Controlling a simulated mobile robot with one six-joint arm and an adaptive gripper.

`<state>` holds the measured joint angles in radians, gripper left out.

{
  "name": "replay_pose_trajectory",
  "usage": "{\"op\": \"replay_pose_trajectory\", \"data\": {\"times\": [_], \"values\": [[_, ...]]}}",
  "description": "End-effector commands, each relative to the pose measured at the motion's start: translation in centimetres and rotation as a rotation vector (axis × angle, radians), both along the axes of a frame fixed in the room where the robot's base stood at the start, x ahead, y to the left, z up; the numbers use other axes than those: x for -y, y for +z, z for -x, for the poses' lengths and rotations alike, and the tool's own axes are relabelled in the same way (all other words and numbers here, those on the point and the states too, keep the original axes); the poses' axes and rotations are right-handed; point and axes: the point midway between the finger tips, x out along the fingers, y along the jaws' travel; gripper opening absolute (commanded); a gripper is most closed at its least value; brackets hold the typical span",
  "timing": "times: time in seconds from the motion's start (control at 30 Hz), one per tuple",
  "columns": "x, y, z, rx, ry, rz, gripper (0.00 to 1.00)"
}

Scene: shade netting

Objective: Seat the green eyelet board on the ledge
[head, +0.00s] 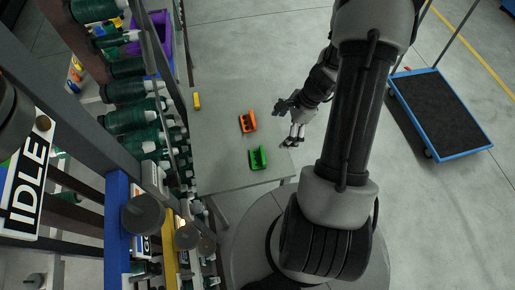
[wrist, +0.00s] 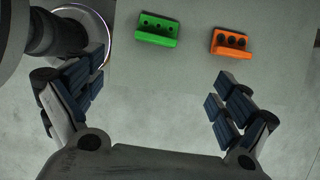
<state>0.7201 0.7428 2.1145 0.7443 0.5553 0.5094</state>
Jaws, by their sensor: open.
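The green eyelet board (head: 258,158) lies on the grey table (head: 215,115), near its front edge. I cannot make out the ledge for certain.
An orange eyelet board (head: 248,122) lies beside the green one; it also shows in the wrist view (wrist: 231,42). A small yellow piece (head: 197,100) lies farther back. A rack of green rolls (head: 135,115) lines the left. A blue cart (head: 440,112) stands right.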

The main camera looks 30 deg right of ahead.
Motion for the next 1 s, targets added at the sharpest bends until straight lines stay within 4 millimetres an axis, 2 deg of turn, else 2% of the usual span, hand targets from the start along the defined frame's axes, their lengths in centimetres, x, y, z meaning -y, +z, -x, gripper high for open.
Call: {"op": "replay_pose_trajectory", "data": {"times": [0.5,0.8,1.0], "values": [[-3.6,-9.8,-1.1,-0.007,-0.004,-0.005,0.95],[-4.5,-11.9,-1.4,-0.005,-0.005,-0.003,0.95],[-5.7,-14.8,-1.2,-0.007,-0.003,-0.005,0.95]]}}
